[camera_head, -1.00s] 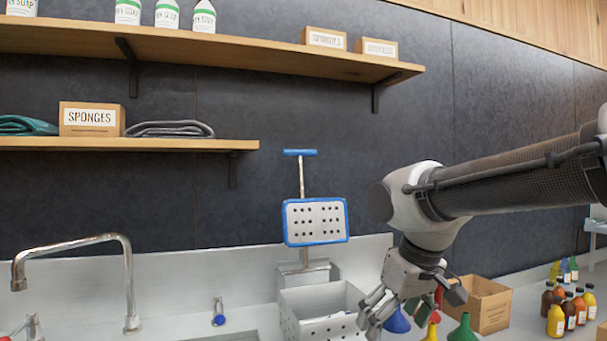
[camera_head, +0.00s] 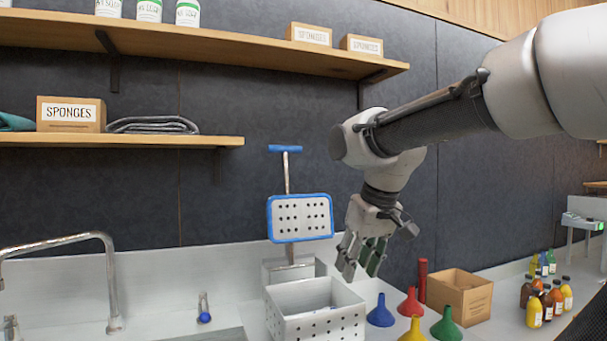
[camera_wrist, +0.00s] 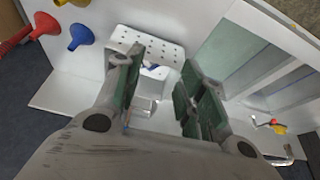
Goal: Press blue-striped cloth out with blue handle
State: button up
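The blue handle (camera_head: 285,149) is a T-bar on a thin upright rod, with a white perforated plate edged in blue (camera_head: 300,218) below it. It stands upright behind a white perforated box (camera_head: 318,328). In the wrist view, a small blue-and-white patch, likely the blue-striped cloth (camera_wrist: 152,67), lies inside the box (camera_wrist: 165,45); most of it is hidden. My gripper (camera_head: 360,264) hangs fingers down above the box's right side, to the right of the plate and lower than the handle. In the wrist view my gripper (camera_wrist: 163,58) is open, with nothing between its fingers.
Blue, red, yellow and green funnels (camera_head: 380,312) stand right of the box, near a cardboard box (camera_head: 459,296) and several bottles (camera_head: 546,302). A sink faucet (camera_head: 108,270) is at left. A low shelf (camera_head: 120,141) ends left of the handle; a longer shelf (camera_head: 200,53) is above.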

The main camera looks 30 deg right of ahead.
jog(key=w+d+r, duration=0.1)
jog(key=w+r, duration=0.3)
jog(key=w, duration=0.2)
jog(key=w+d+r, duration=0.1)
jog(key=w+r, duration=0.4)
jog(key=w+d+r, duration=0.1)
jog(key=w+r, duration=0.3)
jog(key=w, duration=0.2)
jog(key=shift+w+d+r, duration=0.2)
jog(key=shift+w, duration=0.15)
grip_shut()
jog(key=w+d+r+t, duration=0.1)
jog(key=w+d+r, duration=0.2)
jog(key=w, duration=0.5)
jog(key=w+d+r, duration=0.3)
jog(key=w, duration=0.5)
notch_tip(320, 180, down, 8)
jog(key=w, duration=0.1)
jog(key=shift+m+h, duration=0.3)
jog(key=shift+m, duration=0.1)
jog(key=shift+s+a, duration=0.1)
jog(key=shift+s, duration=0.05)
